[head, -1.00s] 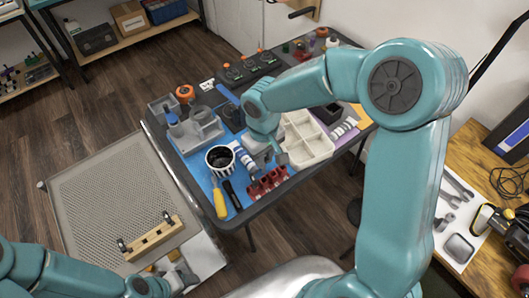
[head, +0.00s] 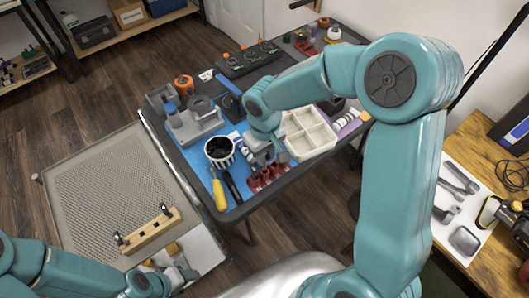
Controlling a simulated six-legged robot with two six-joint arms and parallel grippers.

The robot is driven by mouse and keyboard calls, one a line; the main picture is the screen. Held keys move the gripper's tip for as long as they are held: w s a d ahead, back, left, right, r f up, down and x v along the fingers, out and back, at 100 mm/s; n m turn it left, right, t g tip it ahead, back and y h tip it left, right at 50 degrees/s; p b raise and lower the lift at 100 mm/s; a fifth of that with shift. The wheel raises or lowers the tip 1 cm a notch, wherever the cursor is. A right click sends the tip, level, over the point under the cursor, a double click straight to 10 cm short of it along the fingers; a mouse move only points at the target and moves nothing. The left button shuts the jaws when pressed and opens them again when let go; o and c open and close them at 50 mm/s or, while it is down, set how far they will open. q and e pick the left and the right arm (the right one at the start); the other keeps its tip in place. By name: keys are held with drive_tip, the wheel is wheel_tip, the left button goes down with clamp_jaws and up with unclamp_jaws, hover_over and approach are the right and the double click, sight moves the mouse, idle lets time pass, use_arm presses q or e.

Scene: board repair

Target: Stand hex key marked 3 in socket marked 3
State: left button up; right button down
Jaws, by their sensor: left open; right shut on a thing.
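A red rack (head: 268,180) with several raised parts lies on the blue mat near the table's front edge. Its markings are too small to read, so I cannot tell which socket is marked 3. My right gripper (head: 268,158) is low over the rack's back side and covers part of it. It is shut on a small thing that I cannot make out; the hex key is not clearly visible. My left gripper (head: 178,279) is open at the bottom left, near the front of the perforated panel, far from the rack.
Left of the rack are a striped cup (head: 219,152) and a yellow-handled screwdriver (head: 219,193). A cream divided tray (head: 309,137) stands close on the right. A grey holder (head: 195,125) is further back. A wooden block (head: 149,232) sits on the perforated panel (head: 95,190).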

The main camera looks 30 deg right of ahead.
sight(264, 169)
drive_tip(key=shift+f+b, duration=0.15)
drive_tip(key=shift+b, duration=0.25)
idle(0.4)
drive_tip(key=shift+f, duration=0.15)
drive_tip(key=shift+f+b, duration=0.5)
drive_tip(key=shift+b, duration=0.15)
drive_tip(key=shift+f, duration=0.15)
idle(0.4)
drive_tip(key=shift+f+b, duration=0.75)
drive_tip(key=shift+b, duration=0.1)
drive_tip(key=shift+f+b, duration=0.35)
drive_tip(key=shift+b, duration=0.05)
